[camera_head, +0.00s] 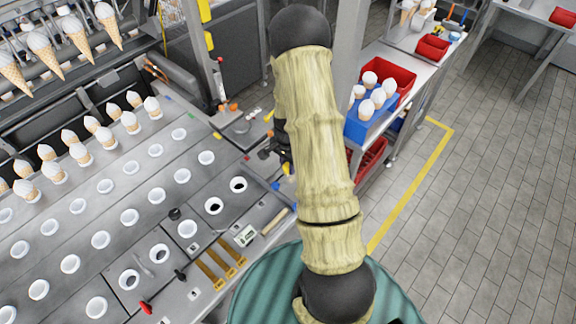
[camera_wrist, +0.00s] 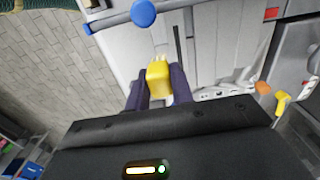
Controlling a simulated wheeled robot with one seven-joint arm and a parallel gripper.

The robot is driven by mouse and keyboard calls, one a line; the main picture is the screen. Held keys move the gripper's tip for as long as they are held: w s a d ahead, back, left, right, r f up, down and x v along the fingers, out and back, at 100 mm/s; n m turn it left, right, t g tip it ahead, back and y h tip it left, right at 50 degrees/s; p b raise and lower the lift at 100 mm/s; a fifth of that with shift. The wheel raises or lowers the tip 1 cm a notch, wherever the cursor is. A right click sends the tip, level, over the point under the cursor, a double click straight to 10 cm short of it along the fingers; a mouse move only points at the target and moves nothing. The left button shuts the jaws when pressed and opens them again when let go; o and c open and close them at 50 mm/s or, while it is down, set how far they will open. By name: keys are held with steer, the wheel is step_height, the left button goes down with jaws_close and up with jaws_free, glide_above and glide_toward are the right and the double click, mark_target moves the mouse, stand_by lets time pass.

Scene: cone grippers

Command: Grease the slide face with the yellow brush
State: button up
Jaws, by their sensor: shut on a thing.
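In the wrist view my gripper (camera_wrist: 159,88) is shut on the yellow brush (camera_wrist: 158,76), with a dark finger on each side of it. Pale bristles show at the brush's far end, pointing at a grey metal surface (camera_wrist: 205,50) with a dark slot. I cannot tell whether the bristles touch it, or whether this surface is the slide face. In the head view my gripper (camera_head: 280,155) is partly hidden behind my arm, over the right end of the machine. Only a small yellow bit of the brush (camera_head: 287,169) shows there.
The machine deck holds rows of white cups (camera_head: 130,216) and several cones (camera_head: 80,153). A blue holder with white-topped cones (camera_head: 365,120) and red bins (camera_head: 399,76) stand right of my arm. The right floor is clear.

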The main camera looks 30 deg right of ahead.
steer(key=shift+r+p, duration=1)
steer(key=shift+r, duration=0.5)
